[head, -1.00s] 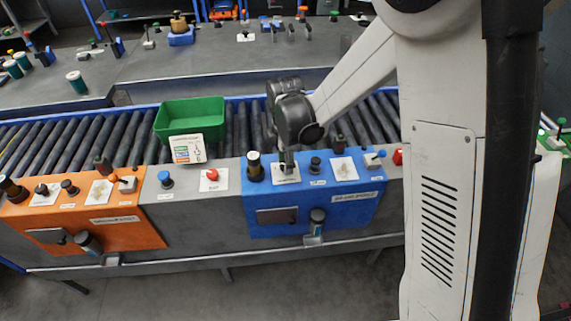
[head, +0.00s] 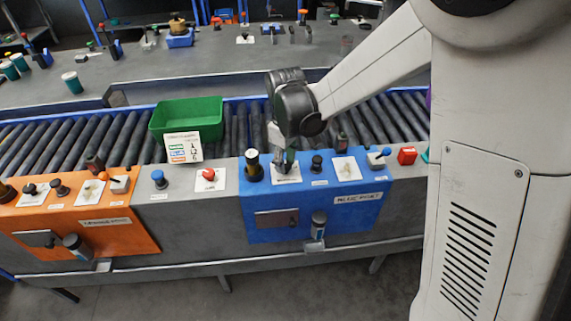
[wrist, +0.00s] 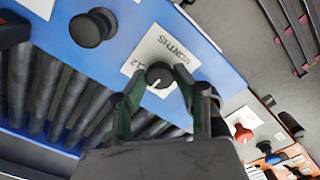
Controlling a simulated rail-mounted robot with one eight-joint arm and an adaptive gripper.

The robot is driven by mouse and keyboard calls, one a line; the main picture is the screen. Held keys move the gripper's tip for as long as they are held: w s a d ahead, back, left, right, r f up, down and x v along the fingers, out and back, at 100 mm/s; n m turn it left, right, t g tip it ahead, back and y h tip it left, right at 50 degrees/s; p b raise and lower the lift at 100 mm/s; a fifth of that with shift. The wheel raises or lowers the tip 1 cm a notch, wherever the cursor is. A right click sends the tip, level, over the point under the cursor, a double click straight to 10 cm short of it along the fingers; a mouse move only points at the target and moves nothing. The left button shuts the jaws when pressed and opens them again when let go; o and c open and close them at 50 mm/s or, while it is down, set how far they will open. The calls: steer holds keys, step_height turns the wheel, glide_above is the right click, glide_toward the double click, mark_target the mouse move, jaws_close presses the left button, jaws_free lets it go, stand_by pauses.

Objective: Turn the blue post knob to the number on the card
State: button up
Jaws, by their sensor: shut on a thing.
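The blue post (head: 345,205) is a blue panel on the front of the conveyor. Its dark round knob (wrist: 160,74) stands on a white numbered plate (wrist: 143,57), which also shows in the head view (head: 286,180). A white pointer mark shows on the knob; most of the plate's scale is hidden or too small to read. My gripper (wrist: 158,88) is shut on the knob, with a green finger at each side; it also shows in the head view (head: 284,162). The white card (head: 183,147) stands against a green bin, with green, blue and orange rows. Its blue row's figure looks like a 2, but is small.
The green bin (head: 187,115) sits on the rollers behind the panels. Beside my gripper are a black and yellow post (head: 253,165) and a black knob (head: 317,163). A red button (head: 208,175) is to the left. An orange panel (head: 110,232) is at far left.

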mark_target(286, 164)
steer(key=m+b, duration=0.1)
steer(key=m, duration=0.4)
steer(key=shift+m, duration=0.3)
steer(key=m+b, duration=0.1)
steer(key=m, duration=0.4)
steer(key=shift+m, duration=0.4)
steer(key=shift+b, duration=0.3)
steer(key=o, duration=1.1)
step_height(286, 164, up, 12)
